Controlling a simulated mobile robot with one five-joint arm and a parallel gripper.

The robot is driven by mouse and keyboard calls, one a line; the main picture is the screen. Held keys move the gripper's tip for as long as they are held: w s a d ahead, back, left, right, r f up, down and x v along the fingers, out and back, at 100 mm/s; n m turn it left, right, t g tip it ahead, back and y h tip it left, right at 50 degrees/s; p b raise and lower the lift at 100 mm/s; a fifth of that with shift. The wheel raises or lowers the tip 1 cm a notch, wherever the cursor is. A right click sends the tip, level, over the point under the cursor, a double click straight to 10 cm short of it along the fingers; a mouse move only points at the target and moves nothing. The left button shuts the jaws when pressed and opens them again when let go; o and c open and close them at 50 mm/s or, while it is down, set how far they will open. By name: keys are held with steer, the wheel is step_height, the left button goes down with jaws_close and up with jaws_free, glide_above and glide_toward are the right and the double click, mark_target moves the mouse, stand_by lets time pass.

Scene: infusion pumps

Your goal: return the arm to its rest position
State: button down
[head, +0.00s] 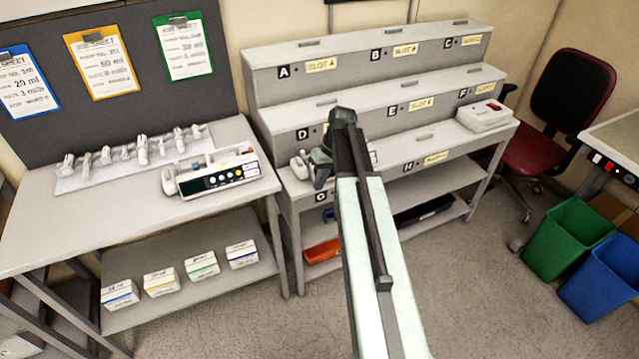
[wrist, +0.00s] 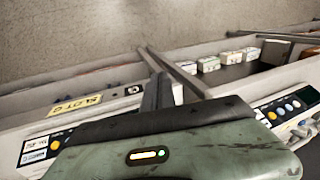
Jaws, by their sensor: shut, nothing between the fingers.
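My arm reaches up the middle of the head view and over the grey stepped rack (head: 370,33). My gripper (head: 321,165) is near the rack's lowest step by slot G, partly hidden by my own arm. In the wrist view the dark fingers of my gripper (wrist: 158,82) are together with nothing held. A white pump (head: 300,165) stands on the lowest step by the gripper, mostly covered by my arm. I cannot tell whether the gripper touches it.
Another pump (head: 218,178) lies on the left bench (head: 120,215), near a row of syringes (head: 142,150). A white device (head: 486,116) sits at the rack's right end. Green (head: 562,240) and blue (head: 600,283) bins and a red chair (head: 560,130) stand right. Front floor is open.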

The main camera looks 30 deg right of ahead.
stand_by(0.3)
steer(key=s+a+n+g, duration=0.1)
steer(key=s+a+n, duration=0.15)
steer(key=a, duration=1.65)
steer(key=s+a+f+m+h, duration=0.1)
steer(key=s+a+m+h, duration=0.1)
steer(key=s, duration=0.5)
steer(key=shift+a+h, duration=0.6)
steer(key=shift+a, duration=0.35)
